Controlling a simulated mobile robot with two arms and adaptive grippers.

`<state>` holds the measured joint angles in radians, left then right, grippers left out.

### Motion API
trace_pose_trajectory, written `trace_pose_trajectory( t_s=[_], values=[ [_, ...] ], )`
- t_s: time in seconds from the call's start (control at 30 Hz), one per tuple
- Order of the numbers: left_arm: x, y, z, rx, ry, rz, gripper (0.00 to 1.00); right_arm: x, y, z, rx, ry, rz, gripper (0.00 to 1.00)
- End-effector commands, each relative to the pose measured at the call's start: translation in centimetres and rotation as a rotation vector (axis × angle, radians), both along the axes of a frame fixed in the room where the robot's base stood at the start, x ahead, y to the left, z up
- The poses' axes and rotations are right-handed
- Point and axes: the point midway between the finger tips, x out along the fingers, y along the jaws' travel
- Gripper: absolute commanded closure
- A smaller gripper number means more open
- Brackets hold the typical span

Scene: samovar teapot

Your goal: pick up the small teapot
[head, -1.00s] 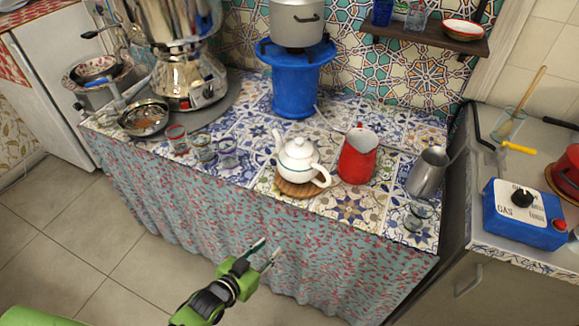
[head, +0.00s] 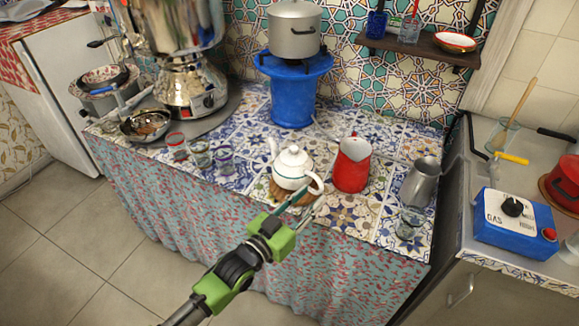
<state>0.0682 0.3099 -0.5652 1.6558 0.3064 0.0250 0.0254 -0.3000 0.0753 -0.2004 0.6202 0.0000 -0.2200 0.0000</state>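The small white teapot (head: 291,166) with a dark band near its lid stands upright on a round wooden trivet (head: 276,192) near the counter's front edge. Its spout points back left and its handle points front right. My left gripper (head: 315,196) is open, its two fingers apart, at the front right of the teapot by the handle. The fingers overlap the handle's lower part and the trivet in the view. I cannot tell whether they touch the handle. My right gripper is not in view.
A red pitcher (head: 352,164) stands close right of the teapot. A metal jug (head: 420,182) and a glass (head: 409,224) stand farther right. Small glasses (head: 199,155) are to the left. A blue stand (head: 292,97) with a pot (head: 294,30) is behind.

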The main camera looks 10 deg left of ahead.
Motion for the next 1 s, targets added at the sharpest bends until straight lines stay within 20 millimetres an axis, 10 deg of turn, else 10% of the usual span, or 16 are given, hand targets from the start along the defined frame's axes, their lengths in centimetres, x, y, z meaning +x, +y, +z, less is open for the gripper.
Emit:
trace_pose_trajectory(
  t_s=[0.67, 0.8, 1.0],
  values=[
    [4.4, -2.9, -0.2, 0.000, 0.001, 0.000, 0.69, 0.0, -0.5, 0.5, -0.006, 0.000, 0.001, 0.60],
    [4.4, -2.9, -0.2, 0.000, 0.001, 0.000, 0.98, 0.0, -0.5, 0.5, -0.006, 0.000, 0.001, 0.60],
    [4.5, -2.8, 0.2, 0.000, -0.009, 0.000, 1.00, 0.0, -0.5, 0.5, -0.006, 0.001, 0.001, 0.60]
  ],
)
